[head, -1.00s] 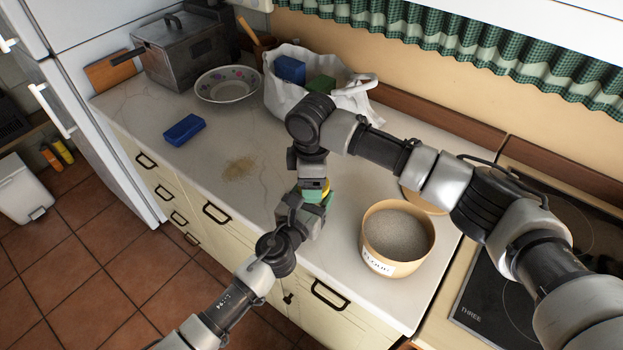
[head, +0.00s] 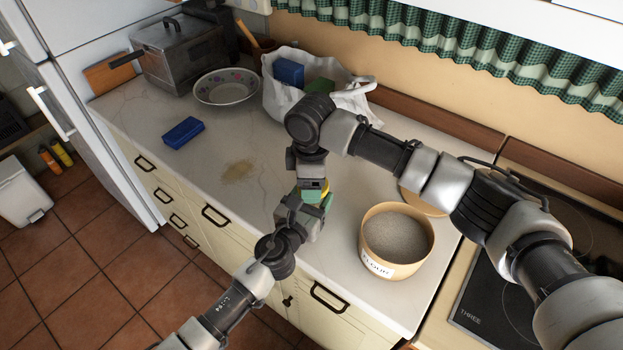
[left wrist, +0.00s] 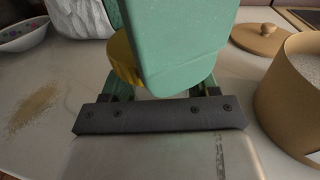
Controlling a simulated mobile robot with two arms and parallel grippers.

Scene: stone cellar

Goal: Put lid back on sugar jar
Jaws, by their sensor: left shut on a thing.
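In the left wrist view a teal-green block-like thing (left wrist: 180,45) stands up between the fingers of my left gripper (left wrist: 160,92). A round gold-yellow piece (left wrist: 124,58) sits beside its left side; whether the two are joined I cannot tell. In the head view my left gripper (head: 308,207) is at the green thing (head: 313,196), near the counter's front edge. My right arm's end (head: 310,172) comes down just above; its fingertips are hidden. A round wooden lid (head: 427,203) lies behind an open tan jar (head: 398,238) labelled FLOUR, full of pale grains. No jar labelled sugar is readable.
A spill of brown grains (head: 238,172) lies on the counter (head: 255,213) left of my grippers. A blue block (head: 183,132), a flowered bowl (head: 226,86), a metal box (head: 180,50) and a white bag (head: 285,100) stand further back. A black hob (head: 492,318) is at right.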

